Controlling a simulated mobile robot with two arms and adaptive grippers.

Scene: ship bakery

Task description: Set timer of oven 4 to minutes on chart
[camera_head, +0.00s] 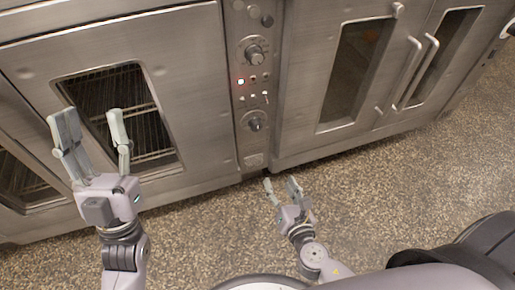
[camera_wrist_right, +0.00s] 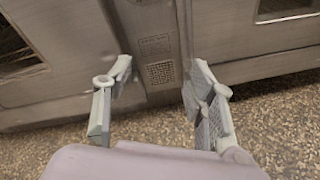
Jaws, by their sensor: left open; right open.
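A steel oven control panel (camera_head: 247,100) stands upright between oven doors in the head view. The oven numbers and the chart cannot be made out. My left gripper (camera_head: 92,128) is open and empty in front of the left oven door's window. My right gripper (camera_head: 282,186) is open and empty, low near the panel's foot. In the right wrist view its fingers frame the panel's lower grille (camera_wrist_right: 160,73).
The left oven door (camera_head: 195,60) has a window with wire racks behind it. The doors on the right (camera_head: 300,130) have long bar handles (camera_head: 418,72) that stick out. The speckled floor (camera_head: 400,180) in front of the ovens is clear.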

